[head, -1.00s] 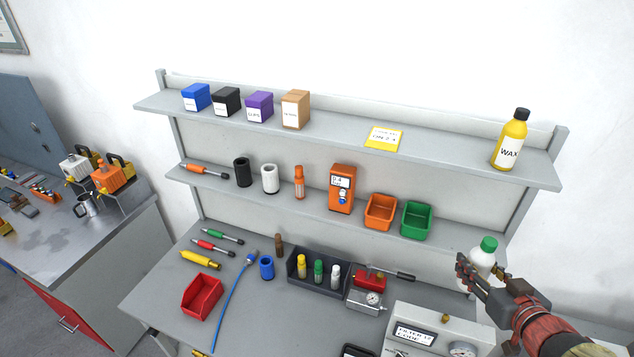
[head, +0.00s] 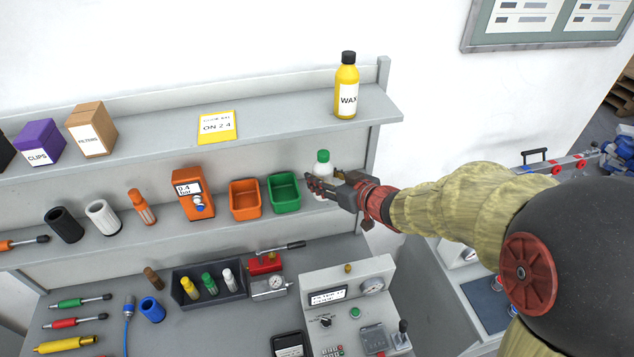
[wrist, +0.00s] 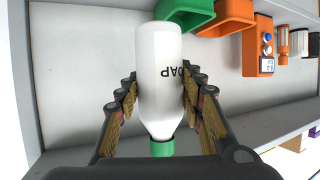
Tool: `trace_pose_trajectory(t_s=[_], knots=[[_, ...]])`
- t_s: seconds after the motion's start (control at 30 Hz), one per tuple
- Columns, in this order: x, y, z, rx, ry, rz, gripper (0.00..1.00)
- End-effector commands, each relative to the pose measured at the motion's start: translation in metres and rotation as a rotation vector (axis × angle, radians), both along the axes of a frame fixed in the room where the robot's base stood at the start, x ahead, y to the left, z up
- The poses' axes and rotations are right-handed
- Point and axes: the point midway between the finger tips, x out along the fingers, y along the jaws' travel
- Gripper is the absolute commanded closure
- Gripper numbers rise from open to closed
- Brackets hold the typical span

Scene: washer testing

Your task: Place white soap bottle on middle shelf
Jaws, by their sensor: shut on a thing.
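The white soap bottle (head: 323,172) with a green cap is between the fingers of my gripper (head: 322,190), at the right end of the middle shelf (head: 222,231), just right of the green bin. In the wrist view the bottle (wrist: 160,75) shows the letters "OAP", and the fingers of my gripper (wrist: 162,105) close on it from both sides. The bottle looks about upright. Its base is hidden by the fingers in the head view, so I cannot tell whether it touches the shelf.
A green bin (head: 284,192) and an orange bin (head: 245,199) stand left of the bottle. A yellow wax bottle (head: 346,88) stands on the top shelf above. A test unit (head: 348,300) with a gauge sits on the bench below.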

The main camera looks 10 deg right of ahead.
Motion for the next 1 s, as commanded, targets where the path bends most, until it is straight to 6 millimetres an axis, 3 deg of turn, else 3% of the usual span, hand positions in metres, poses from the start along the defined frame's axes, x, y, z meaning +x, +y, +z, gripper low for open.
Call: trace_pose_trajectory(t_s=[0.2, 0.4, 0.73, 1.0], knots=[[0.043, -0.012, -0.025, 0.001, 0.003, 0.000, 0.98], [0.069, -0.019, -0.056, 0.001, 0.000, 0.000, 0.98], [0.084, -0.023, -0.075, 0.000, -0.002, -0.001, 0.98], [0.084, -0.023, -0.104, 0.001, -0.003, -0.001, 0.98]])
